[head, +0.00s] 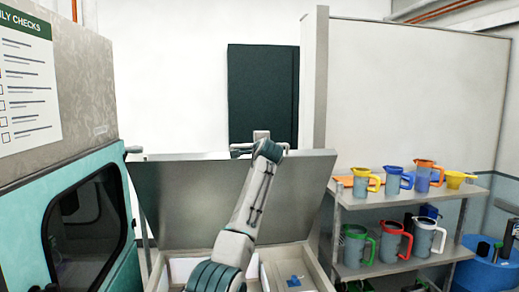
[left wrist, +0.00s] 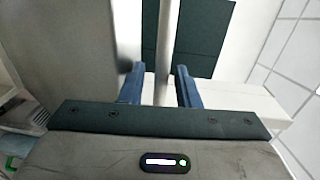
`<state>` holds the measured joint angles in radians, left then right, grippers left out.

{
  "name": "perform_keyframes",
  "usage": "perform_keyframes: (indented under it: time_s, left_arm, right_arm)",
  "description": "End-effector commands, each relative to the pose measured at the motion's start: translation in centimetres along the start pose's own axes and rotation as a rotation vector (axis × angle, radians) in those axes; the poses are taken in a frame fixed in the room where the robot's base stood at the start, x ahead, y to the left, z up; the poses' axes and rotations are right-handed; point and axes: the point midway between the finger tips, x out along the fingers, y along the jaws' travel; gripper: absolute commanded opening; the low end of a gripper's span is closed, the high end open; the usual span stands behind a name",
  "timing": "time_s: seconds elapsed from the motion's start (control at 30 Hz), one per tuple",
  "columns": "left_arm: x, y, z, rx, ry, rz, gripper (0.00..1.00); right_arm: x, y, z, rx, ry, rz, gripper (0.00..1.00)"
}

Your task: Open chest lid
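The chest's grey lid (head: 180,195) stands raised, tilted up behind the open chest (head: 318,272). One arm, which I take as my left, reaches up across the lid, and its gripper (head: 262,136) is at the lid's top edge. In the left wrist view its two blue fingers (left wrist: 160,88) are apart, with a thin grey bar (left wrist: 163,45) between them. Gaps show beside the bar, and I cannot tell whether it is the lid's rim or a handle. A broad grey surface, probably the lid (left wrist: 80,45), fills the upper left there. My right gripper is not in view.
A teal machine (head: 75,215) stands close on the left. A shelf (head: 405,200) with several coloured jugs is on the right. A small blue item (head: 294,281) lies inside the chest. A dark panel (head: 262,85) is on the white wall behind.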

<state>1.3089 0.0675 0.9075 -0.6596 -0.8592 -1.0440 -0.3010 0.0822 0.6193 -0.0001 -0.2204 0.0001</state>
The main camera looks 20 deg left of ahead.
Motion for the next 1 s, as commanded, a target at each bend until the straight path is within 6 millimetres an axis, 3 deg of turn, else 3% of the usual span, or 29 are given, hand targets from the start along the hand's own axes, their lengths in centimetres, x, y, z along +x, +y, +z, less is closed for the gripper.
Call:
perform_keyframes:
  time_s: [0.17,0.6,1.0]
  left_arm:
    - [-1.9,0.5,-0.1,-0.003,0.002,-0.002,0.29]
    - [-9.3,0.4,-0.1,-0.002,0.002,-0.001,0.29]
    - [-10.5,0.1,0.0,0.000,0.000,0.002,0.29]
  right_arm:
    - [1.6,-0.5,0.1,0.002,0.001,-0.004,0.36]
    - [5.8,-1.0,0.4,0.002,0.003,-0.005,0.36]
    - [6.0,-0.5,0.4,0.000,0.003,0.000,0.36]
